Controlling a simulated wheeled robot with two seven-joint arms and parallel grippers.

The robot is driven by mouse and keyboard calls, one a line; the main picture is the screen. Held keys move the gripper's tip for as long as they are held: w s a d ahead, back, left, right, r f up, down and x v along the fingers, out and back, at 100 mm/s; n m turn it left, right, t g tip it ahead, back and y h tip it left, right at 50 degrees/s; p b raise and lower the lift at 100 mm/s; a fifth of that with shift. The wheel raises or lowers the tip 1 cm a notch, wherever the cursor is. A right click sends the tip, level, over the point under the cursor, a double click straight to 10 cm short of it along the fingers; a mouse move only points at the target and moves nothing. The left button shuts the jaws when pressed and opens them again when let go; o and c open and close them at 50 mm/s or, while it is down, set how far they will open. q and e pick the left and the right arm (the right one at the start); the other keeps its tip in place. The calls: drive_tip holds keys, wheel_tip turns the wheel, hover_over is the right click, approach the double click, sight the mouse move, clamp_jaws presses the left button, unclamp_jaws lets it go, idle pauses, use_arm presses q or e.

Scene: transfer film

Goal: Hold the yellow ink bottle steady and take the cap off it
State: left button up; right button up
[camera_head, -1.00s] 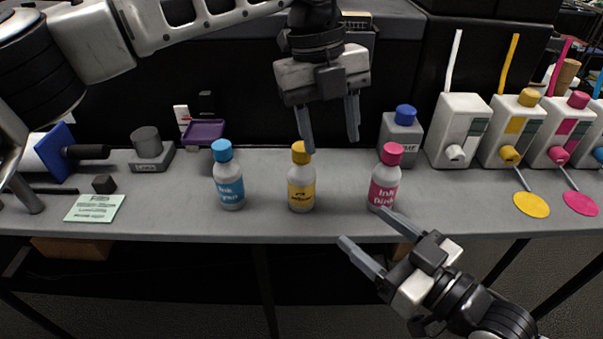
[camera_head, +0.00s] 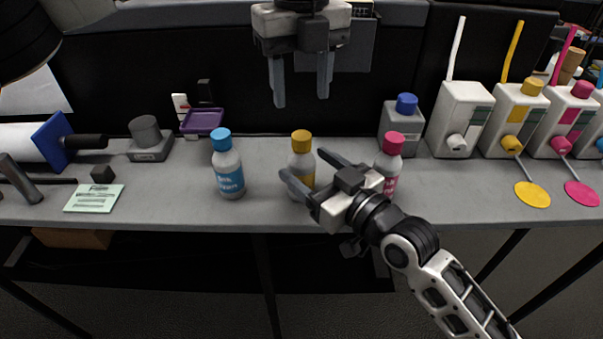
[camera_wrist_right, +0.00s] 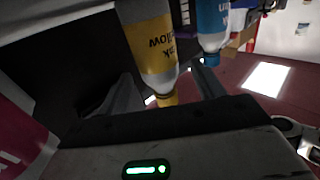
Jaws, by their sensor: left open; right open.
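The yellow ink bottle (camera_head: 301,163) stands upright on the grey table, its yellow cap (camera_head: 301,141) on. My right gripper (camera_head: 306,170) is open in front of and just right of the bottle, its fingers pointing toward it and hiding part of its body. In the right wrist view the yellow-labelled bottle (camera_wrist_right: 153,45) appears upside down, between the spread fingers' directions, with its yellow cap (camera_wrist_right: 167,99) low in the picture. I cannot tell whether a finger touches it. My left gripper (camera_head: 301,84) is open and empty, pointing down above and behind the bottle.
A blue ink bottle (camera_head: 228,172) stands to the left, and a pink ink bottle (camera_head: 390,160) to the right, partly behind my right gripper. A grey bottle with a blue cap (camera_head: 401,126) and white dispensers (camera_head: 462,119) stand at the back right. The table's front edge is near.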

drive_tip(key=shift+x, duration=1.35)
drive_tip(key=shift+c, duration=0.3)
